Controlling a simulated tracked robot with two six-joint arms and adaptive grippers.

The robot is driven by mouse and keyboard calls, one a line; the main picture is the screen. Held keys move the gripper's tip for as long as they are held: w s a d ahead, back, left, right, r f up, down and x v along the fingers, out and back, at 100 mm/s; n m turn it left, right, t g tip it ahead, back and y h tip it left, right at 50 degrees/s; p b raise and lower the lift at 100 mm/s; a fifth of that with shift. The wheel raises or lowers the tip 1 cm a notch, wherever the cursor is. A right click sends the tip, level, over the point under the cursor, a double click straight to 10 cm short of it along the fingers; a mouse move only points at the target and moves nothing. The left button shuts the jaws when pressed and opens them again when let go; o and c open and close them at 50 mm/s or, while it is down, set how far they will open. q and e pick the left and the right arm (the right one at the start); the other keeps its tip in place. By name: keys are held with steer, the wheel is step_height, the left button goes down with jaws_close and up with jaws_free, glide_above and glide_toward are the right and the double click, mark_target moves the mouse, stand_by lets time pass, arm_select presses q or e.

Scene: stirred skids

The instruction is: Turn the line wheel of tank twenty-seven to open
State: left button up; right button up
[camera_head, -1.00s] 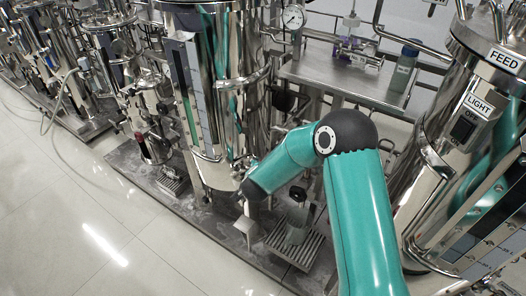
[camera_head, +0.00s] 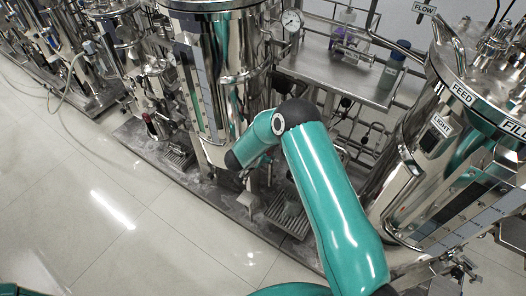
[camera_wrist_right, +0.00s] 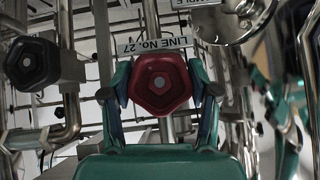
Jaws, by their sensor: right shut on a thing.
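The line wheel of tank twenty-seven (camera_wrist_right: 161,84) is a red knob with a lobed rim and a dark centre, seen face on in the right wrist view. A label (camera_wrist_right: 155,44) reading "LINE No. 27" is just behind and above it. My right gripper (camera_wrist_right: 162,92) has one finger on each side of the wheel and is shut on it. In the head view my teal right arm reaches down to the foot of a steel tank (camera_head: 215,75); its fingers and the wheel are hidden there. My left gripper is not in view.
A black knob (camera_wrist_right: 32,62) on a pipe is left of the red wheel. In the head view a steel table (camera_head: 345,75) with bottles stands behind my arm. A tank labelled FEED and LIGHT (camera_head: 425,150) is close on the right. The tiled floor (camera_head: 110,200) at left is clear.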

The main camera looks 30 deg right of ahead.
steer(key=shift+s+f, duration=0.1)
steer(key=shift+f, duration=0.05)
steer(key=o, duration=1.2)
steer(key=shift+a+r, duration=0.35)
steer(key=shift+r, duration=0.15)
steer(key=v, duration=1)
steer(key=shift+s+a+r, duration=0.2)
steer(key=shift+a, duration=0.15)
